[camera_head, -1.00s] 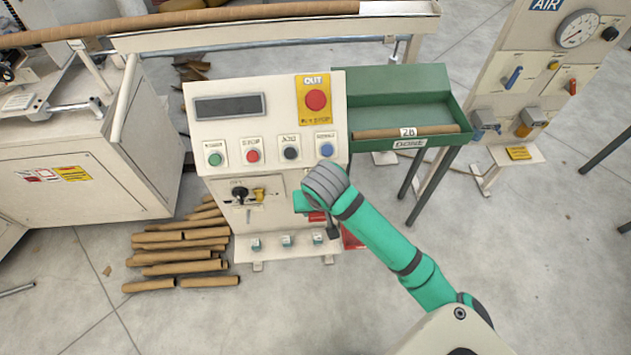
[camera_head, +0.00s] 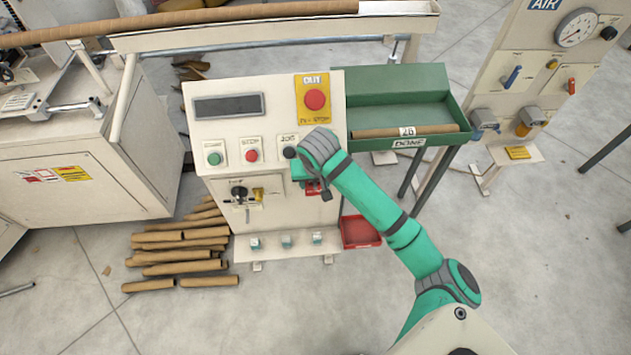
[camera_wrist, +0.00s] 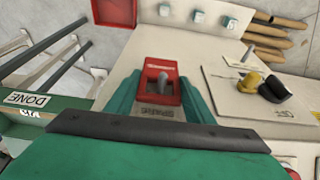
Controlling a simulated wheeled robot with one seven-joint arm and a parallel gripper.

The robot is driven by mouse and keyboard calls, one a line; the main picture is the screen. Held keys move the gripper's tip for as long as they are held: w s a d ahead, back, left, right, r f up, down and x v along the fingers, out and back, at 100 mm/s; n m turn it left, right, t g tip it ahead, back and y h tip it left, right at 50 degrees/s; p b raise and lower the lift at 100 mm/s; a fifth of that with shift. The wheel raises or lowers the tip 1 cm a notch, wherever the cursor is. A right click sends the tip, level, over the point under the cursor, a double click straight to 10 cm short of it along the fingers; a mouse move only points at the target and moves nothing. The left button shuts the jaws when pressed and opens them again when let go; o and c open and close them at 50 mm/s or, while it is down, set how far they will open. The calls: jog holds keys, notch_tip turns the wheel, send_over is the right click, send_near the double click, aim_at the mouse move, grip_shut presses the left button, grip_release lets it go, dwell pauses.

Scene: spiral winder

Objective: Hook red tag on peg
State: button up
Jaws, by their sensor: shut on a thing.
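The red tag (camera_wrist: 149,72) shows in the wrist view as a red plate with a window-like opening, and its lower edge is between my teal fingers. My gripper (camera_wrist: 160,100) is shut on it. A grey peg (camera_wrist: 163,83) shows inside the opening. I cannot tell whether it passes through the tag or stands behind it. In the head view my gripper (camera_head: 308,182) is at the right part of the cream panel front, below the buttons. The red tag (camera_head: 314,188) is a small red patch there, mostly covered by my wrist. The peg is hidden in that view.
A knob plate with a black and yellow switch (camera_head: 240,193) is left of my gripper. A red tray (camera_head: 361,231) stands low to the right. A green DONE bin (camera_head: 400,105) is at upper right. Cardboard tubes (camera_head: 180,252) lie on the floor at left.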

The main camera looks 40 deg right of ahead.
jog(key=shift+f, duration=0.15)
jog(key=o, duration=1.2)
jog(key=shift+f, duration=0.1)
jog(key=shift+c, duration=0.2)
